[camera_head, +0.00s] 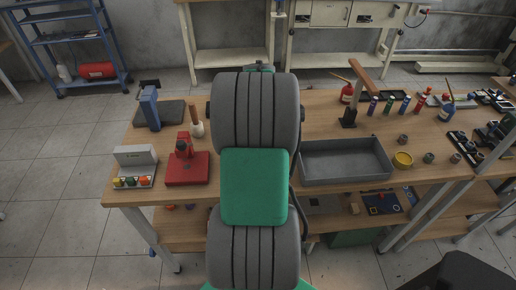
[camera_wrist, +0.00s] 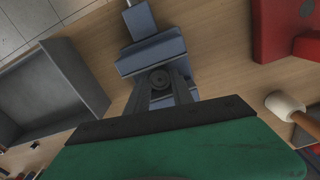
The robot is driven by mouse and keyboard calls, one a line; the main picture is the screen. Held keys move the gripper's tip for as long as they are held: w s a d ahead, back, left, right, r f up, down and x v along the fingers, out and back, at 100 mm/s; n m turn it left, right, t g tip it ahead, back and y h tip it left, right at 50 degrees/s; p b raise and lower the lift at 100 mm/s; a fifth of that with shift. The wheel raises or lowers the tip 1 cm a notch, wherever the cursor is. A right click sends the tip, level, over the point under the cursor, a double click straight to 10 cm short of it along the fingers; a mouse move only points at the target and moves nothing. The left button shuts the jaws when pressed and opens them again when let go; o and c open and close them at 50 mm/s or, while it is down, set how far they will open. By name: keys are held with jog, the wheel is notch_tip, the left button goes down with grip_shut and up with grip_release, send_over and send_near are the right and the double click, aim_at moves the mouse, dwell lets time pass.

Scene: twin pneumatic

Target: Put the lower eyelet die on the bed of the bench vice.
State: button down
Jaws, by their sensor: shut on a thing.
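My gripper (camera_wrist: 162,82) is shut on a small round dark-grey piece with a central hole, the lower eyelet die (camera_wrist: 160,77). The die shows between the two dark fingertips in the wrist view. The blue-grey bench vice (camera_wrist: 150,55) lies below and beyond the fingertips in that view. The die overlaps the vice in the picture, between its upper jaw block and the blue part nearer the gripper. Whether it touches the vice I cannot tell. The vice's bed is partly hidden by the fingers. In the head view my arm hides the vice, the die and the fingertips.
A grey tray (camera_head: 345,177) stands right of my arm on the wooden bench. A red press (camera_head: 187,168), a mallet (camera_head: 197,128) and a button box (camera_head: 135,165) stand to its left. In the wrist view the mallet (camera_wrist: 285,104) is close to my gripper's right.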

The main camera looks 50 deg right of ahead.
jog(key=c, duration=1.1)
grip_release()
jog(key=shift+f, duration=0.1)
notch_tip(320, 180, up, 13)
jog(key=p, duration=0.9)
jog(key=w+a+r+n+t, duration=0.1)
jog(key=w+a+r+n, duration=0.2)
jog(key=a, duration=0.5)
jog(key=w+a+r+n, duration=0.2)
jog(key=w+a, duration=0.2)
jog(key=a, duration=0.3)
jog(key=s+a+r+n+t, duration=0.1)
jog(key=a+n, duration=0.2)
jog(key=a, duration=0.7)
jog(key=s+a+r+n+t, duration=0.1)
jog(key=s+a+n+t, duration=0.1)
jog(key=a, duration=0.9)
jog(key=shift+s+a+n, duration=0.2)
jog(key=shift+a+n, duration=0.1)
jog(key=shift+n, duration=0.4)
jog(key=shift+r, duration=0.1)
